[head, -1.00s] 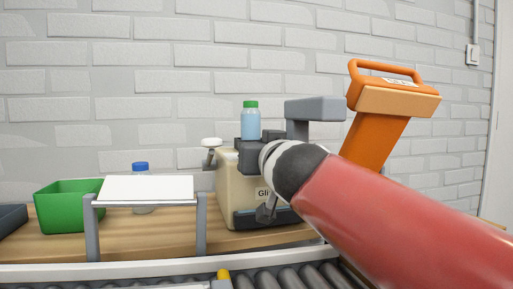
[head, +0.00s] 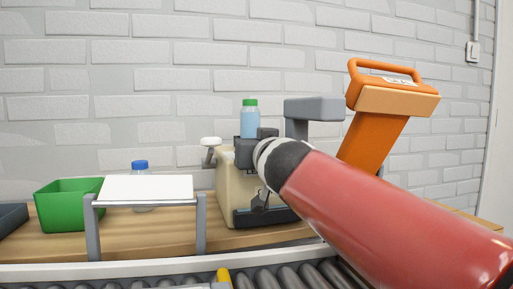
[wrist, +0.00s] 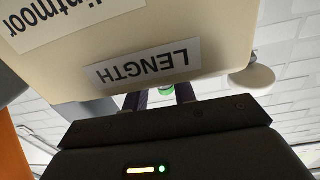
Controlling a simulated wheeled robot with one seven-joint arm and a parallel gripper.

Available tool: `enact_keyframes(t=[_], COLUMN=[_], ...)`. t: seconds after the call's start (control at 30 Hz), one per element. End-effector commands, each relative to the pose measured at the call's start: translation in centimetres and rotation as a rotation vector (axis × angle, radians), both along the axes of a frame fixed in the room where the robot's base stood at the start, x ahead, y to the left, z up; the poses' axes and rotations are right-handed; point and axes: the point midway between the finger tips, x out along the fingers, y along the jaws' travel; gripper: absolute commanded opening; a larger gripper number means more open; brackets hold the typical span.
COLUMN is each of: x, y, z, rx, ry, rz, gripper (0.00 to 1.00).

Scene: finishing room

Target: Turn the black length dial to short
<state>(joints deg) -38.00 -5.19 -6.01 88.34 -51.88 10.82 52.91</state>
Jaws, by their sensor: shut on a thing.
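The cream machine (head: 227,190) stands on the wooden bench, partly behind my arm. In the wrist view its cream body (wrist: 215,30) fills the upper part, with an upside-down LENGTH label (wrist: 143,65) close to my fingers.
A bottle with a green cap (head: 250,120) stands atop the machine. An orange handled unit (head: 372,140) leans behind my arm. At left are a white-topped stand (head: 146,188), a blue-capped bottle (head: 140,166) and a green bin (head: 62,206). Rollers (head: 290,277) run along the front.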

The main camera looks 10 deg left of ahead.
Motion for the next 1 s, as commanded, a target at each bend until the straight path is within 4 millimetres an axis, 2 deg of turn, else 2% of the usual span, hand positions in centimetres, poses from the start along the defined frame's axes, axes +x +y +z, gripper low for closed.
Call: enact_keyframes(t=[0.43, 1.0], x=[0.16, 0.29], y=[-0.12, -0.57], z=[0.91, 0.42], rx=[-0.003, 0.004], ry=[0.001, -0.006], rz=[0.133, 0.260], gripper=[0.04, 0.04])
